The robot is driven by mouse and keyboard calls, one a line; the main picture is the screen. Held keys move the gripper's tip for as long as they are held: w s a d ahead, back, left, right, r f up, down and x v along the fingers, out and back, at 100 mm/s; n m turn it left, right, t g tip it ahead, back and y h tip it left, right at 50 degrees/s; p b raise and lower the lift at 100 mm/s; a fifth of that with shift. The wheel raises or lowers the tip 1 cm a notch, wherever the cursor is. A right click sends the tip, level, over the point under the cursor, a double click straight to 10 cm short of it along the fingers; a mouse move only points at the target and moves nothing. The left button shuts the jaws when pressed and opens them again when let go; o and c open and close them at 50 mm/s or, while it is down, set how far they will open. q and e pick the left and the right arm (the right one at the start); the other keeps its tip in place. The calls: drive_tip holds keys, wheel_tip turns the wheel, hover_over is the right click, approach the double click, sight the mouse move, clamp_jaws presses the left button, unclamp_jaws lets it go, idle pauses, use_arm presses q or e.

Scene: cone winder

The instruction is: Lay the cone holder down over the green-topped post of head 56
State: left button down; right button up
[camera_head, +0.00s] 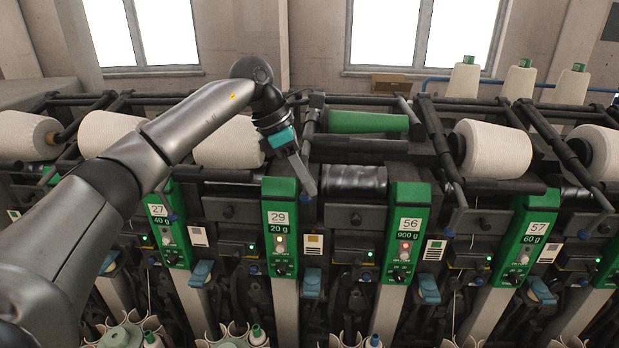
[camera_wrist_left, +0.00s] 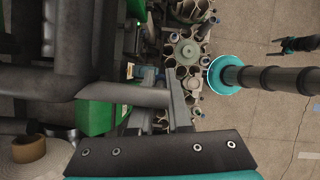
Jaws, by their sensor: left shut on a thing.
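My left gripper (camera_head: 305,183) reaches in from the left and points down between the green-topped posts of heads 29 and 56. The wrist view shows it shut on the end of a grey bar (camera_wrist_left: 130,95), which I take for part of the cone holder. In the head view, a dark holder arm (camera_head: 313,122) stands just behind the gripper, left of a bare green cylinder (camera_head: 368,122). The green-topped post of head 56 (camera_head: 410,194), labelled 56 and 900 g, stands to the gripper's right, apart from it. The fingers partly hide the grip. My right gripper is not clearly visible.
Green post 29 (camera_head: 279,190) is close left of the gripper; post 57 (camera_head: 533,205) is farther right. White yarn cones (camera_head: 492,148) lie along the machine. Dark holder bars (camera_head: 440,145) crowd the space. A bobbin magazine (camera_wrist_left: 188,50) and open floor (camera_wrist_left: 255,125) show in the wrist view.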

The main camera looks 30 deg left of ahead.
use_arm(q)
drive_tip(key=shift+s+f, duration=0.15)
drive_tip(key=shift+f, duration=0.1)
idle(0.3)
drive_tip(key=c, duration=0.9)
unclamp_jaws()
drive_tip(key=shift+a+r, duration=0.1)
drive_tip(key=shift+a, duration=0.05)
drive_tip(key=shift+o, duration=0.2)
drive_tip(key=shift+r, duration=0.2)
drive_tip(key=b+v, duration=0.1)
drive_tip(key=v, duration=1.4)
drive_tip(key=shift+w, duration=0.2)
